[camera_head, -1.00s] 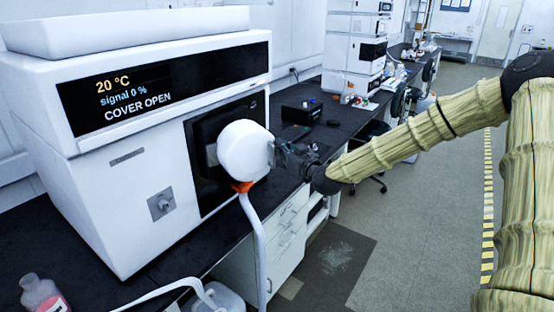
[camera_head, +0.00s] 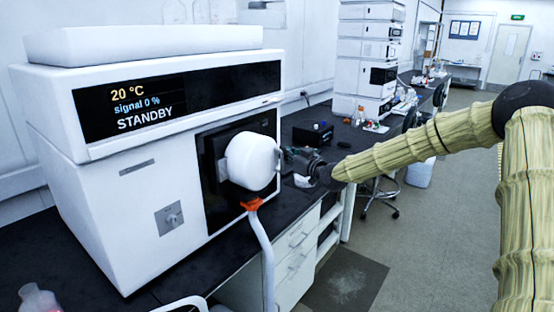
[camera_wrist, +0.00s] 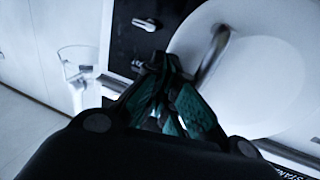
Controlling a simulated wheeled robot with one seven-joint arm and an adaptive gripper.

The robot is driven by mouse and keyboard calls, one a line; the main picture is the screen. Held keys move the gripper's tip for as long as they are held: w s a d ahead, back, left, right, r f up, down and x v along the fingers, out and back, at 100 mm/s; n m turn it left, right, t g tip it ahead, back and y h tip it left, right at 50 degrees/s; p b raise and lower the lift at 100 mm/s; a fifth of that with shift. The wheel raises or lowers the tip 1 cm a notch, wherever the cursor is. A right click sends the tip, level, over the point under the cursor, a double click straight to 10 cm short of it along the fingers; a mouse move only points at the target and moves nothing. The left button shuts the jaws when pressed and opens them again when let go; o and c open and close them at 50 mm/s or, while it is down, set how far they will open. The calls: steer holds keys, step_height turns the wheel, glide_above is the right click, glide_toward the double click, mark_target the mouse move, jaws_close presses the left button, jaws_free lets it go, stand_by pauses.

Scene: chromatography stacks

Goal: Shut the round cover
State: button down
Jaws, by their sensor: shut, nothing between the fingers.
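The round cover (camera_head: 252,161) is a white rounded drum on the black front panel (camera_head: 212,185) of the white instrument (camera_head: 100,190). It sits against the panel. The instrument's display (camera_head: 135,107) reads STANDBY. My gripper (camera_head: 287,158) is at the right side of the cover, close to its outer face; I cannot tell whether it touches. In the wrist view the fingers of my gripper (camera_wrist: 163,70) are together and empty, beside the metal handle (camera_wrist: 215,55) on the white cover face (camera_wrist: 262,75).
An orange fitting (camera_head: 252,204) and white hose (camera_head: 262,245) hang below the cover. A small black box (camera_head: 312,134) stands on the dark bench behind my gripper. A stacked white instrument (camera_head: 366,60) stands farther back. The floor (camera_head: 430,220) at right is clear.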

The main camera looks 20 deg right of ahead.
steer(key=shift+w+d+r, duration=0.1)
steer(key=shift+w+r, duration=0.05)
steer(key=shift+w, duration=0.15)
steer(key=shift+r, duration=0.1)
stand_by(0.3)
steer(key=d+b+v, duration=0.1)
steer(key=d+v, duration=0.2)
steer(key=v, duration=1)
steer(key=shift+d, duration=0.2)
steer(key=shift+w, duration=0.1)
steer(key=shift+f, duration=0.25)
